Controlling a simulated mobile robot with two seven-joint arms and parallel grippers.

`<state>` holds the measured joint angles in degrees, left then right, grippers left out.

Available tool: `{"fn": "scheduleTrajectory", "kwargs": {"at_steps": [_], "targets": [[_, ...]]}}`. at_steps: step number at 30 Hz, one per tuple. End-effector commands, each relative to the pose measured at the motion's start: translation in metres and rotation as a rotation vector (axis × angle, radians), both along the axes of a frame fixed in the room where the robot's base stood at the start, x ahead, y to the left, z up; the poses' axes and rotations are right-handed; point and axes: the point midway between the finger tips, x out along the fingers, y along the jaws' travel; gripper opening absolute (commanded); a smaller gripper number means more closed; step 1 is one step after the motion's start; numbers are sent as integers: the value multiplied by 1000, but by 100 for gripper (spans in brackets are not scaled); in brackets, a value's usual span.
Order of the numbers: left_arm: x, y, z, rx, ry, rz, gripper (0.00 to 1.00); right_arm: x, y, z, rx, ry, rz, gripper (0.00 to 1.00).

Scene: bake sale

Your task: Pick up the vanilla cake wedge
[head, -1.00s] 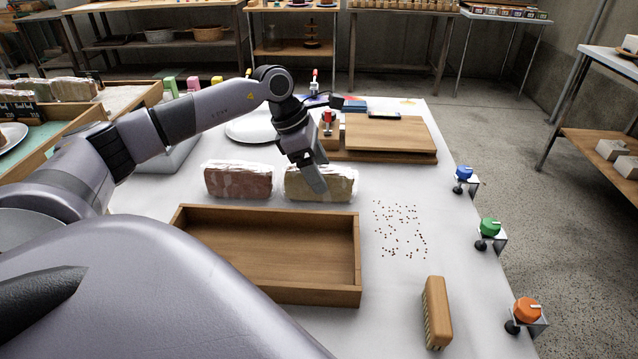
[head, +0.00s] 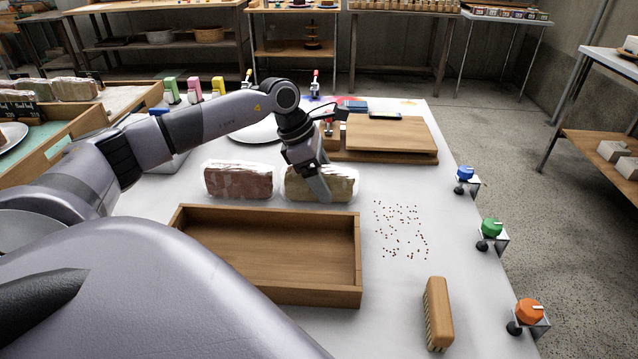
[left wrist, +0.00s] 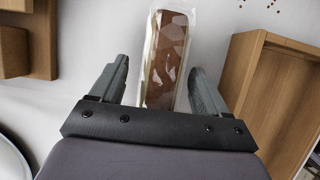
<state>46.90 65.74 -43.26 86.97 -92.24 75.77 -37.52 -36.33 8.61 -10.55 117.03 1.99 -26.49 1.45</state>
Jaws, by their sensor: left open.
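The vanilla cake wedge is most likely the pale, clear-wrapped piece (head: 343,184) behind the wooden tray, on the right of two wrapped pieces. In the left wrist view the wrapped piece (left wrist: 165,50) shows a brown top and a paler side. My left gripper (head: 321,188) points down over it and hides part of it in the head view. In the left wrist view my left gripper (left wrist: 160,68) is open, with one finger on each side of the piece. Gaps show between the fingers and the wrap. My right gripper is not in view.
A reddish-brown wrapped piece (head: 238,182) lies just to the left. An empty wooden tray (head: 268,296) is in front. Cutting boards (head: 388,133) and a white plate (head: 255,130) stand behind. A brush (head: 438,314) and crumbs (head: 402,228) are on the right.

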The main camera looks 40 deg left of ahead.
Motion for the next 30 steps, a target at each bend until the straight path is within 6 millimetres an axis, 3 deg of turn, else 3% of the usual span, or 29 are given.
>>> {"fn": "scheduleTrajectory", "kwargs": {"at_steps": [4,8,23,30], "targets": [[0,0,0,0,0,0,76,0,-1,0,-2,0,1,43],[0,0,0,0,0,0,35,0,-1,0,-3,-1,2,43],[0,0,9,0,-2,-1,36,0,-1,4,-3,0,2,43],[1,0,47,0,-5,-2,36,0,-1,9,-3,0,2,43]]}}
